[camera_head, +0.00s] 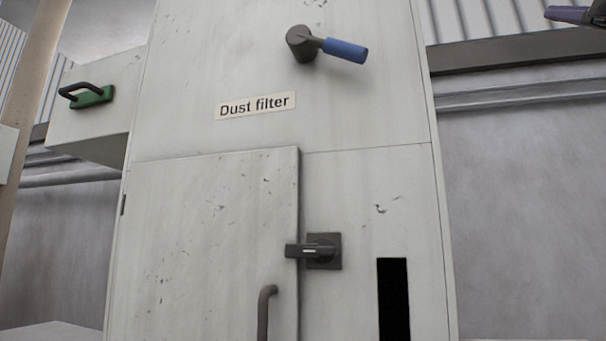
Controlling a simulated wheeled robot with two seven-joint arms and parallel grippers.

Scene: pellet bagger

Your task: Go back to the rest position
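The dust filter is a tall, pale, scuffed metal cabinet (210,50) that fills the middle of the view. A lever with a blue grip (345,50) sits high on its front, with the grip pointing right and slightly down. A dark rotary latch (318,251) lies horizontal beside the lower door (210,220), which looks closed. My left gripper is not in view. A small dark purple-grey part (573,15) enters at the top right corner; it may be the tip of my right gripper, but too little shows to tell its state.
A bent grey handle (265,310) is on the lower door, and a dark slot (393,298) is right of it. A box with a green-based handle (87,96) juts out at left. A tan post (30,100) stands at far left. Bare wall (520,210) shows at right.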

